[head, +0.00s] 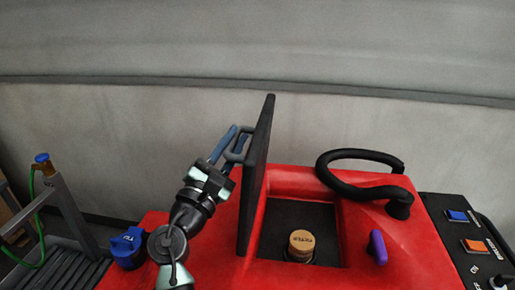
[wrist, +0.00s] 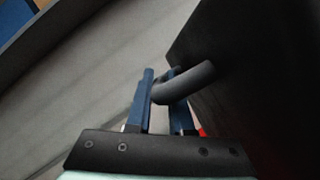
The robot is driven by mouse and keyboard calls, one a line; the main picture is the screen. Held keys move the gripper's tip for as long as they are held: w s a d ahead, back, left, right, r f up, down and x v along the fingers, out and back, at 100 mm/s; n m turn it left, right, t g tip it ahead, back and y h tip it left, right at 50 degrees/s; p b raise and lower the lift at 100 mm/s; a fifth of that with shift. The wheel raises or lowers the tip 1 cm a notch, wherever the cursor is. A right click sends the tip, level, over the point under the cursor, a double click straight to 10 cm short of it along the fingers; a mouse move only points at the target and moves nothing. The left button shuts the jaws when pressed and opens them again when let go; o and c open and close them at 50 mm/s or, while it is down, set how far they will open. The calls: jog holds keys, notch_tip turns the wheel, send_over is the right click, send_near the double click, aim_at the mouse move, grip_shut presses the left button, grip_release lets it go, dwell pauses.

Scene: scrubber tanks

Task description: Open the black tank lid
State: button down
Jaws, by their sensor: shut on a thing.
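The black tank lid (head: 257,175) stands about upright on the red machine, seen nearly edge-on in the head view. Its dark face (wrist: 250,80) fills the right of the wrist view. A grey bar handle (head: 238,147) sticks out from the lid's left side; it also shows in the wrist view (wrist: 187,84). My gripper (head: 233,145) is left of the lid with its blue fingers shut on the handle. In the wrist view my gripper (wrist: 162,95) has the handle between its fingers. Right of the lid, the tank opening (head: 322,217) is uncovered.
A tan filter cap (head: 301,243) sits inside the opening. A black hose (head: 365,188) and a purple lever (head: 377,247) are to the right, beside a panel with blue (head: 457,215) and orange (head: 475,246) buttons. A blue cap (head: 127,245) is at the left.

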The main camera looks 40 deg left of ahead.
jog(key=shift+s+a+f+n+y+b, duration=0.15)
jog(key=shift+s+a+n+y, duration=0.2)
jog(key=shift+a+n, duration=0.2)
jog(key=shift+s+a+n+y+b, duration=0.15)
jog(key=shift+s+a+n+y, duration=0.1)
jog(key=shift+s+a+n, duration=0.3)
jog(key=shift+w+a, duration=0.1)
jog(key=c, duration=0.8)
grip_release()
jog(key=shift+f, duration=0.1)
jog(key=shift+f, duration=0.1)
jog(key=b+v, duration=0.4)
jog(key=v, duration=0.9)
